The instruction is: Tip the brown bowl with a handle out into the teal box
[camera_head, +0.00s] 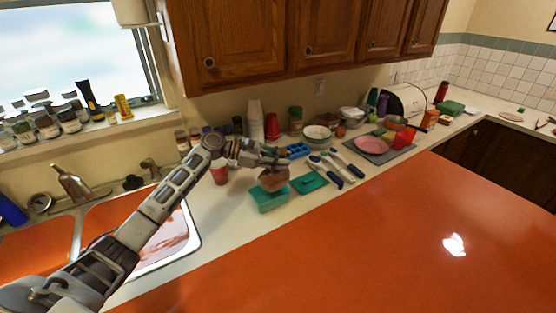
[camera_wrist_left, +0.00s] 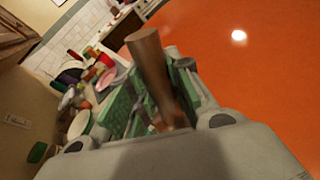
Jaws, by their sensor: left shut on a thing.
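My left gripper (camera_head: 280,160) is shut on the handle of the brown bowl (camera_head: 272,180). In the left wrist view the brown handle (camera_wrist_left: 150,62) lies between the green-padded fingers. The bowl looks tilted and hangs just above the open teal box (camera_head: 268,201), in front of its back part. I cannot see the inside of the bowl or what is in the box. My right gripper is not in view.
A teal lid (camera_head: 310,183) lies right of the box, near blue-handled utensils (camera_head: 332,178) and a blue tray (camera_head: 298,150). A pink plate (camera_head: 371,145) and bowls stand farther right.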

